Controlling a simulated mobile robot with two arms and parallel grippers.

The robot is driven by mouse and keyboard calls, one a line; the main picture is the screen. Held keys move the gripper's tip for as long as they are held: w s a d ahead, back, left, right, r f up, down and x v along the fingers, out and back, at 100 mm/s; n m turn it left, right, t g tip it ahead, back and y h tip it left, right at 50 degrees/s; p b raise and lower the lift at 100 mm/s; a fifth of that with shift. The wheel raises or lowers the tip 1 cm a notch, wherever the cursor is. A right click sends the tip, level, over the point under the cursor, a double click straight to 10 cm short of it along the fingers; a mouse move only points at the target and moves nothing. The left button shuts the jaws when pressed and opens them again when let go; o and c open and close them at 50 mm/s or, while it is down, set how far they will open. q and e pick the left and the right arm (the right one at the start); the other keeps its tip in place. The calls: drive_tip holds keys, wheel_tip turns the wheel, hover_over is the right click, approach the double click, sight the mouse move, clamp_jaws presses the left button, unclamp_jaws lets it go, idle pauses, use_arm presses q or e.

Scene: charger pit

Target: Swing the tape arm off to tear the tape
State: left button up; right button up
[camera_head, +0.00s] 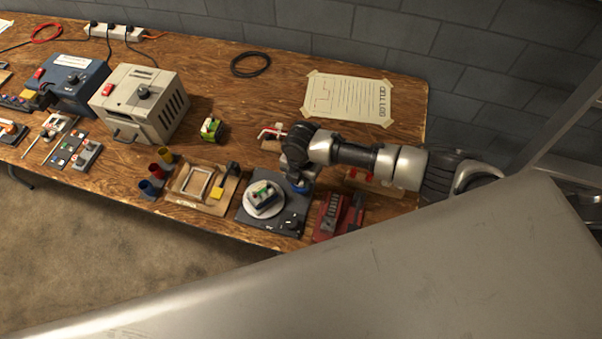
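A dark flat fixture (291,221) stands near the front edge of the wooden table. It carries a round white disc (251,207), and a small green-and-white block (263,196) sits on the disc. A small blue part (302,187) shows at the fixture's back right, directly under my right gripper (297,177). I cannot make out the tape arm clearly; the gripper and wrist cover that corner. My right arm reaches in from the right, with the gripper pointing down. Its fingertips are too small and dark to show whether they are open or touching the blue part. My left gripper is out of view.
A red tool block (327,221) stands close right of the fixture. A wooden board with a pale frame (196,185) lies to its left, beside several coloured cups (157,171). A beige box (140,103) and paper sheet (347,99) lie farther back. A grey surface fills the foreground.

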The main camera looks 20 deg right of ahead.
drive_tip(key=shift+w, duration=0.1)
idle(0.4)
drive_tip(key=o, duration=0.9)
drive_tip(key=shift+r, duration=0.1)
wheel_tip(320, 180, up, 11)
drive_tip(key=shift+f+b, duration=0.15)
drive_tip(key=shift+b, duration=0.35)
